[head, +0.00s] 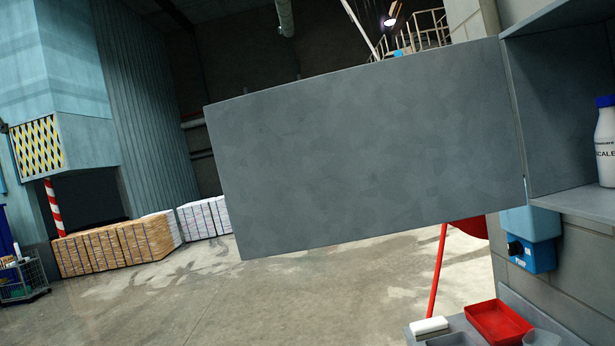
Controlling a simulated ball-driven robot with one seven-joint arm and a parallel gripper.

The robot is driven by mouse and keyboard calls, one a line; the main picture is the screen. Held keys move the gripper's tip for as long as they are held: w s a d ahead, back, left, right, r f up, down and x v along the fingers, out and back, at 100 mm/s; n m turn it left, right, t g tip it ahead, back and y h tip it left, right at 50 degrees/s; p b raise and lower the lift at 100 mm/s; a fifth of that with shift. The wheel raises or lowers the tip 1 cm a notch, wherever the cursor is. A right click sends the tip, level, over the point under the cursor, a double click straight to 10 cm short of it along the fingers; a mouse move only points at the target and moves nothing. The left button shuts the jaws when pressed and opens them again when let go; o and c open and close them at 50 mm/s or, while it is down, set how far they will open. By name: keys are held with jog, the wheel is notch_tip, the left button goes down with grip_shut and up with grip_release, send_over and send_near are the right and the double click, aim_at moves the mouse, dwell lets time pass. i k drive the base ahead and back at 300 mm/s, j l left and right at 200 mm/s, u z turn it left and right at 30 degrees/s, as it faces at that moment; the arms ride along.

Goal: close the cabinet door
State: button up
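The cabinet door (365,150) is a flat grey panel and stands wide open. It is joined at its right edge to the left side of the grey wall cabinet (560,110) and swings out to the left. The cabinet is cut off by the right edge of the picture. A white bottle with a blue cap (606,145) stands inside it. My gripper is not in view, so I cannot see whether it is open or shut.
Below the cabinet, a blue box (537,254) hangs on the block wall. A red tray (499,322) and a white block (429,326) lie on the counter at the bottom right. Stacked pallets (115,245) stand far left. The floor (200,300) left of the door is clear.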

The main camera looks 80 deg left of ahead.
aim_at(423, 140)
jog(key=u, duration=2.8)
jog(key=i+u, duration=0.2)
jog(key=i, duration=0.4)
jog(key=i+u, duration=0.2)
jog(key=i, duration=0.45)
jog(key=i+l+u, duration=0.2)
jog(key=i, duration=0.4)
jog(key=i+j+z, duration=0.25)
jog(key=i, duration=0.25)
jog(key=i+j+z, duration=0.1)
jog(key=i+z, duration=0.15)
jog(key=i, duration=0.25)
jog(key=i+j+z, duration=0.3)
jog(key=i, duration=0.2)
jog(key=z, duration=3.5)
